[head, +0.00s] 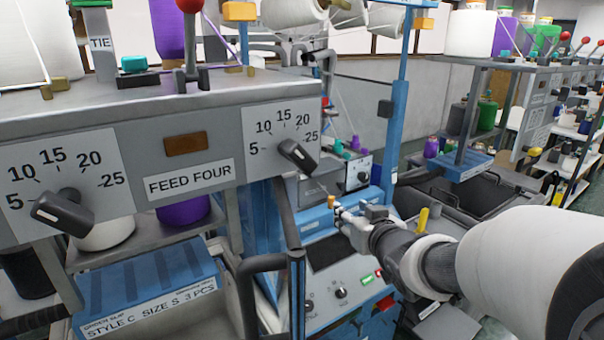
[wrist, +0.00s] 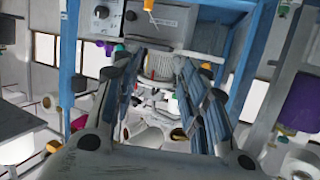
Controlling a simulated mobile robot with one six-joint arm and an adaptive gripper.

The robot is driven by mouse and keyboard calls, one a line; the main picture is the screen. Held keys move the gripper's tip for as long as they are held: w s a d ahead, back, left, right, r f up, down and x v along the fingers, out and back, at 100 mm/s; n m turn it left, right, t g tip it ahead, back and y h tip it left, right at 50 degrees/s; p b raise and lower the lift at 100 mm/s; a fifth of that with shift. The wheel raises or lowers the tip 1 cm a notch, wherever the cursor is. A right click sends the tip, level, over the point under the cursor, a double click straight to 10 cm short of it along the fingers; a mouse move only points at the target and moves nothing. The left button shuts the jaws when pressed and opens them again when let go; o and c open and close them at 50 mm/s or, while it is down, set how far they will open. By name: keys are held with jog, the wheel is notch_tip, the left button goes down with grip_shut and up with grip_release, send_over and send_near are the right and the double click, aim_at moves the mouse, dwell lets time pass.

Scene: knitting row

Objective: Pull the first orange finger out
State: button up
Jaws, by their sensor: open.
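In the head view a small orange piece (head: 331,201) stands upright by the top of the blue machine's front panel; I cannot tell for sure that it is the first orange finger. My gripper (head: 341,211) is just right of it in the picture; whether they touch cannot be told. In the wrist view my gripper (wrist: 160,85) has its two fingers spread apart, with nothing held between them. A small orange piece (wrist: 149,5) shows at the top edge of the wrist view, beyond the fingertips; I cannot tell whether it is the same piece.
The blue machine's control panel (head: 345,292) with knobs and buttons lies below my gripper. A grey FEED FOUR panel (head: 188,180) with two dials fills the left. A blue upright post (head: 398,110) stands behind my gripper. A dark bin (head: 478,196) is at right.

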jog(key=w+a+n+y, duration=0.2)
jog(key=w+a+y, duration=0.4)
jog(key=w+a, duration=1.1)
jog(key=shift+w+a+f+t+y, duration=0.25)
jog(key=shift+w+f+t+y, duration=0.15)
jog(key=shift+w, duration=0.25)
grip_shut()
